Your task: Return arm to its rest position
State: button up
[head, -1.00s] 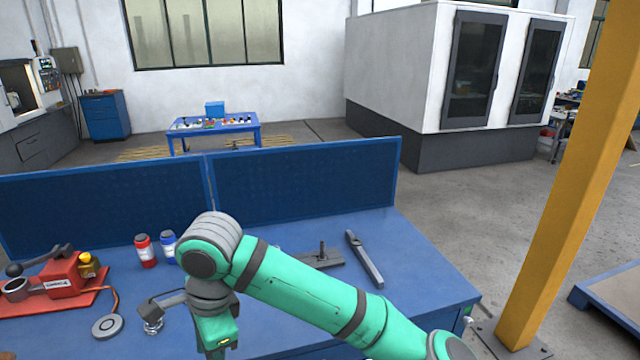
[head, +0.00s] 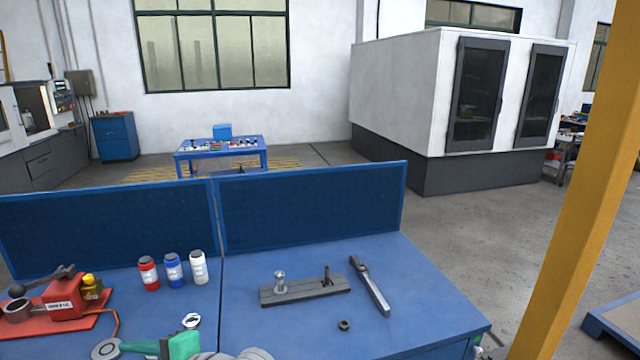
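The rest of the arm is cut off by the lower edge of the picture. My gripper cannot be made out in the head view, so its opening and anything in it are hidden.
On the bench stand a red device (head: 65,300), three bottles (head: 173,271), a white ring (head: 191,321), a grey fixture (head: 305,289), a long grey tool (head: 370,287) and a small dark ring (head: 344,325). A blue panel (head: 310,208) backs it. A yellow post (head: 575,200) stands right.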

jog(key=s+d+f+m+t+h, duration=0.2)
jog(key=s+d+f+t+h, duration=0.15)
jog(key=d+f+t, duration=0.45)
jog(key=s+d+f+m+t+h, duration=0.2)
jog(key=d+f+t+h, duration=0.3)
jog(key=d+f, duration=0.65)
jog(key=s+d+f+n+h, duration=0.1)
jog(key=s+d+n, duration=0.3)
jog(key=s, duration=0.4)
jog(key=s+d+f+n+h, duration=0.1)
jog(key=s+d+n+h, duration=0.2)
jog(key=s+d, duration=0.3)
jog(key=s+d+f+n+g+h, duration=0.1)
jog(key=s+d+n, duration=0.3)
jog(key=s, duration=0.6)
jog(key=shift+s+d+f+n+h, duration=0.3)
jog(key=shift+d+n+h, duration=0.15)
jog(key=shift+d, duration=0.25)
